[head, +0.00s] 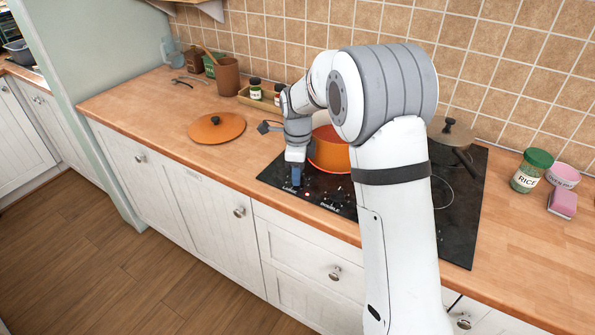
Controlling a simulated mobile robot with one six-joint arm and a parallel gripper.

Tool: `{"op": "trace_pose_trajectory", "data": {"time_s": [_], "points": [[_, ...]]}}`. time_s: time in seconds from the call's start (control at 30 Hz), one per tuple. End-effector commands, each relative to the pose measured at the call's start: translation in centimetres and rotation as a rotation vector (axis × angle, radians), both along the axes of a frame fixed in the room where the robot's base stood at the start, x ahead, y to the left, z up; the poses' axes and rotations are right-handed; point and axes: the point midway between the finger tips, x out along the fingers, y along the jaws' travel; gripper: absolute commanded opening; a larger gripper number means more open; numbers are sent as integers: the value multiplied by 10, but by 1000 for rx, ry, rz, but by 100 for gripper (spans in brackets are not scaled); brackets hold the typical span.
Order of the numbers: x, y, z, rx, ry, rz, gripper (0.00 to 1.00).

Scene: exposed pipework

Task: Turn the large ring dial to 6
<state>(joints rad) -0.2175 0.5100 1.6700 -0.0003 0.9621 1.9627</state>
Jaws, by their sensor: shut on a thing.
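The black cooktop (270,177) is set into the wooden counter, with its controls along the front edge. My gripper (297,182) points down at the front left of the cooktop, beside a small white label that seems to read "LARGE". It is shut on the large ring dial, which it almost fully covers. The dial's pointer and number cannot be read. An orange pot (329,156) stands just behind my gripper, with a red glowing ring around its base.
A "DOUBLE" label (330,208) lies right of my gripper. An orange lid (217,127) lies on the counter at left. A lidded pan (450,132) stands at the cooktop's back right. A rice jar (532,170) stands further right. My arm hides the cooktop's middle.

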Motion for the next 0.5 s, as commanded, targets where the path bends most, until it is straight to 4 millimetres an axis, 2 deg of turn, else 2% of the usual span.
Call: {"op": "trace_pose_trajectory", "data": {"time_s": [0.2,0.5], "points": [[2,1,2,3,-7,-119,11],[2,1,2,3,-7,-194,11]]}}
